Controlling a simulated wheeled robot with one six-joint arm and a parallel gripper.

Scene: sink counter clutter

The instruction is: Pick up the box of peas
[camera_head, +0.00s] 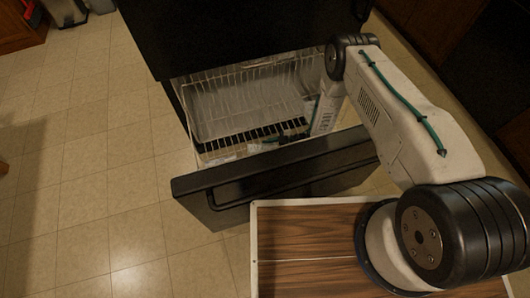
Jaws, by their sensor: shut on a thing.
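My arm reaches down into an open black freezer drawer (280,183). My gripper (284,140) is low inside the drawer, small and dark against the basket. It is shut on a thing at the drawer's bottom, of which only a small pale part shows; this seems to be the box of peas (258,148). Its label and full shape are too small and dim to make out. My wrist and the drawer front hide part of that area.
A white wire basket (245,72) lines the freezer above and behind my gripper. The drawer's black front panel rises between my gripper and my base. Open tiled floor (85,190) lies to the left. A wooden cabinet (432,28) stands at the upper right.

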